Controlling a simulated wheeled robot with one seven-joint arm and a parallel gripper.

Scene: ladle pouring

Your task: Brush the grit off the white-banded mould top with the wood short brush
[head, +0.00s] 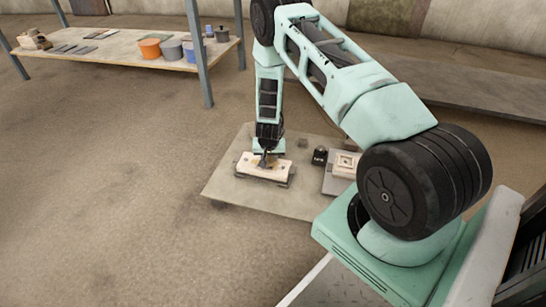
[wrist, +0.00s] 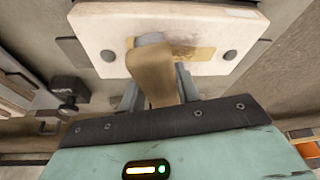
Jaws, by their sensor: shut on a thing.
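A pale mould top (head: 265,168) lies on the low board below my arm in the head view. In the wrist view the mould top (wrist: 100,38) fills the upper part, with dark round studs near its sides and a tan patch (wrist: 200,54) of what looks like grit. My gripper (wrist: 158,92) is shut on the wood short brush (wrist: 152,75), whose brown handle stands between the fingers. The brush's grey head (wrist: 150,39) is over the mould top, at the left end of the patch. Whether it touches the surface is hard to tell. A white band cannot be made out clearly.
Another pale mould piece with a square recess (head: 346,164) sits to the right on the board (head: 225,190). A small black object (head: 320,156) stands between them. A shelf table (head: 120,50) with pots and tools is at the back left. The floor at left is clear.

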